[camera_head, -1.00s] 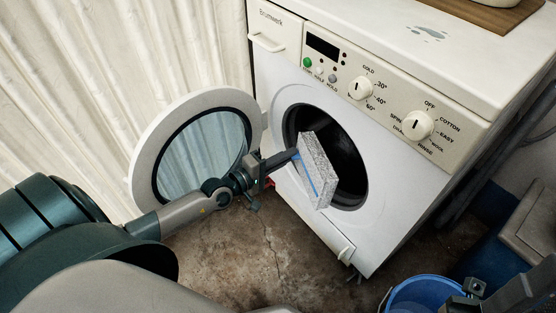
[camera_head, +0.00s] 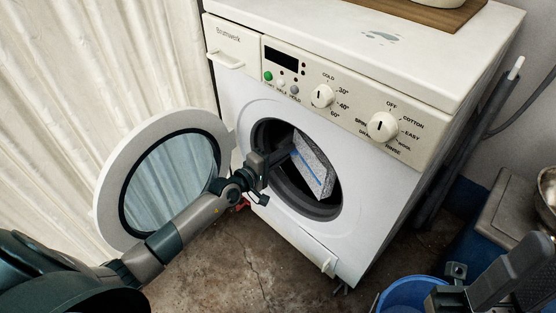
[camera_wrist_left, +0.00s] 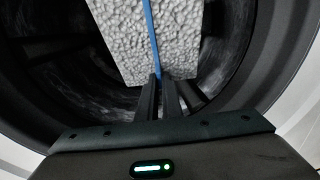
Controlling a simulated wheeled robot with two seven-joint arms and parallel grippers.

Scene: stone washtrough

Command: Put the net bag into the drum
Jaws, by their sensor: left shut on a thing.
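The net bag (camera_head: 314,168) is a pale grey, rough-textured block with a blue stripe. My left gripper (camera_head: 286,153) is shut on its near edge and holds it tilted in the round door opening of the drum (camera_head: 293,198). In the left wrist view the net bag (camera_wrist_left: 170,40) fills the upper middle, with the dark fingers (camera_wrist_left: 167,95) at its lower edge and the dark drum wall (camera_wrist_left: 75,85) around it. The lower drum interior is partly hidden. My right gripper (camera_head: 455,287) shows at the bottom right, near a blue bucket; its jaws are unclear.
The round washer door (camera_head: 168,185) stands open at the left, beside my left arm. The white washing machine (camera_head: 240,95) has knobs above the opening. A blue bucket (camera_head: 405,292) stands on the floor at the lower right. A pale curtain (camera_head: 90,80) hangs at the left.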

